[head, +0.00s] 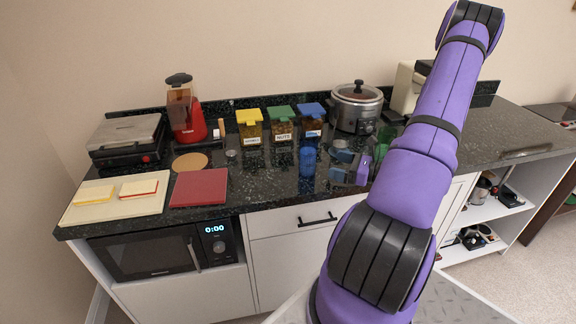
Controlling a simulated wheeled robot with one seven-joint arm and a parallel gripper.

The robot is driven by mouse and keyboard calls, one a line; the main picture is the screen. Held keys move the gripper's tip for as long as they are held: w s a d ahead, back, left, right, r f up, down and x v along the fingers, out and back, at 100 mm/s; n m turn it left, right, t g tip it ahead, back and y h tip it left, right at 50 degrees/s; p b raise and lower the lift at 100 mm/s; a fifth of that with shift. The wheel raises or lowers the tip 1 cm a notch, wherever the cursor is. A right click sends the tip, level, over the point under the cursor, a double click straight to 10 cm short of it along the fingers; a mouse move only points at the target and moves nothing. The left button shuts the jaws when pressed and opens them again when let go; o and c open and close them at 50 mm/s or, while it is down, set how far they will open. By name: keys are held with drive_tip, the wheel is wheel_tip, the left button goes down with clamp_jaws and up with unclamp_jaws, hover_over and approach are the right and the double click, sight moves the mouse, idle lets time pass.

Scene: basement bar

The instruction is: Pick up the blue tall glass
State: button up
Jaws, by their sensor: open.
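The blue tall glass (308,161) stands upright on the dark speckled counter, in front of the jars and right of the red board. My gripper (335,164) appears just right of the glass, low over the counter. Its two dark fingers are apart, pointing left towards the glass, with nothing seen between them. A small gap shows between the fingers and the glass. My purple arm crosses the right side of the view and hides the wrist and part of the counter behind it.
Three lidded jars (282,125) stand behind the glass, with a slow cooker (356,106) to their right. A red board (199,187) lies to the left, beside a cream board (117,205) with sandwich-like items. A red blender (185,112) and a grill (127,139) stand at back left.

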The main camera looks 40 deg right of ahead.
sight(316, 161)
drive_tip(key=shift+a+f+m+t+h, duration=0.1)
drive_tip(key=shift+f+m+t+h, duration=0.25)
drive_tip(key=shift+f+m, duration=0.2)
drive_tip(key=x, duration=1)
drive_tip(key=shift+w+f, duration=0.25)
drive_tip(key=shift+w, duration=0.15)
drive_tip(key=c, duration=1.2)
drive_tip(key=shift+c, duration=0.4)
drive_tip(key=shift+r, duration=0.2)
